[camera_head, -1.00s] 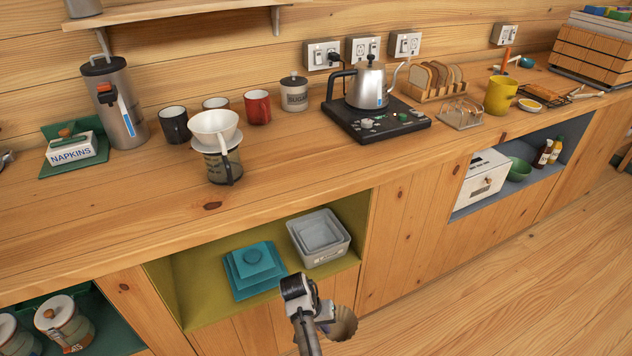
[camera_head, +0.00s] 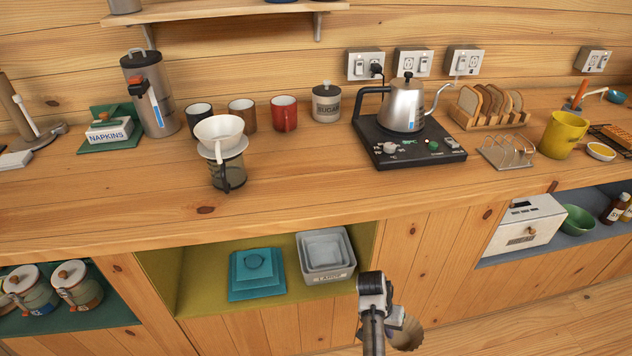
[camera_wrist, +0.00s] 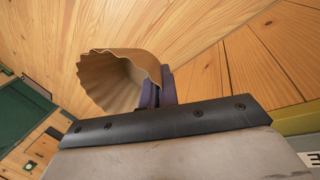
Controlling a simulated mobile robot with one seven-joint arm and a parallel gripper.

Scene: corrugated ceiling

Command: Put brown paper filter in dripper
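The brown paper filter (camera_wrist: 118,80) is a fluted cone held at my fingertips in the wrist view. It also shows in the head view (camera_head: 408,334), low in front of the cabinet. My gripper (camera_wrist: 158,90) is shut on the filter's wall; in the head view my gripper (camera_head: 390,318) is below counter height, its fingers partly hidden by the wrist. The white dripper (camera_head: 219,134) sits on a glass server with a dark handle (camera_head: 228,172) on the counter, up and to the left of my gripper. A white stick-like part crosses the dripper's front.
Mugs stand behind the dripper, including a red mug (camera_head: 284,113). A kettle (camera_head: 404,106) stands on a black scale-like base (camera_head: 440,153) to the right. The counter edge (camera_head: 300,232) lies between gripper and dripper. Bare counter (camera_head: 310,180) lies right of the server.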

